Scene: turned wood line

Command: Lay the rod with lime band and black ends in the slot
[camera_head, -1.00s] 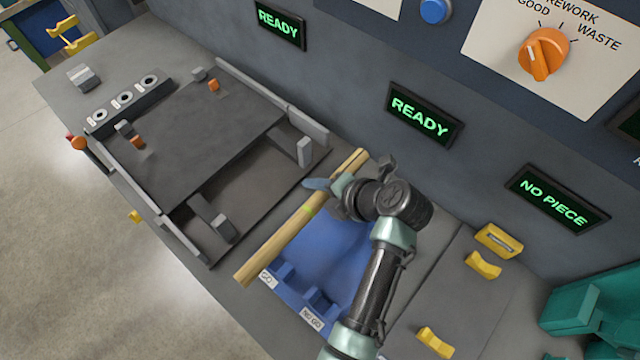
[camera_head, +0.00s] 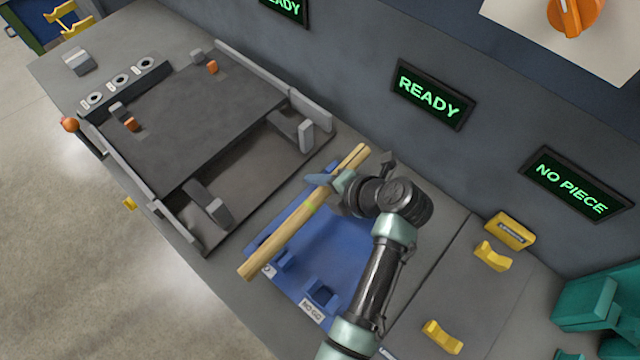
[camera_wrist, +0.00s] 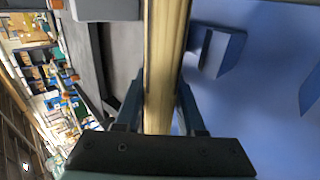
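My gripper (camera_head: 338,187) is shut on a long pale wooden rod (camera_head: 283,235), and its fingers lie on both sides of the rod in the wrist view (camera_wrist: 160,105). The rod runs slantwise above the left edge of a blue gauge block (camera_head: 335,248) with small blue cradles; one label reads NO GO (camera_head: 312,311). Left of it is a dark fixture (camera_head: 190,125) with an open recess (camera_head: 240,165) and grey supports. Which opening is the slot is unclear.
Yellow cradles (camera_head: 442,337) stand on the bench at the right, near a teal bin (camera_head: 598,305). A grey wall with READY (camera_head: 430,95) and NO PIECE (camera_head: 571,187) displays rises behind. An orange-knobbed lever (camera_head: 69,125) is at the fixture's left.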

